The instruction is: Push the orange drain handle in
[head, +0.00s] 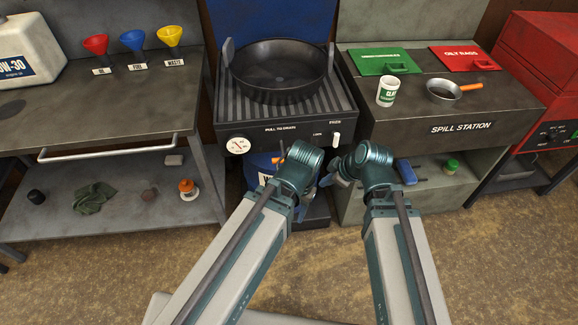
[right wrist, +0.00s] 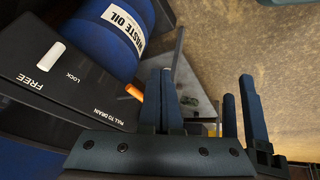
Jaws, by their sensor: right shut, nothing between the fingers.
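The orange drain handle (right wrist: 133,92) shows in the right wrist view as a short orange bar beside the "PULL TO DRAIN" panel (right wrist: 60,75), just to the left of my right gripper's fingers. In the head view the handle is largely hidden behind my left wrist; a small orange bit shows under the panel (head: 280,128). My right gripper (right wrist: 162,95) is shut and empty, its fingers close beside the handle; contact cannot be told. In the head view my right gripper (head: 333,179) points left below the panel. My left gripper's fingers are mostly hidden behind its wrist in the head view.
A black pan (head: 280,70) stands on the grooved top above. A blue waste oil drum (right wrist: 105,35) sits under the panel. A white lever (head: 336,139) and a gauge (head: 237,145) are on the panel front. The spill station (head: 450,126) is to the right.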

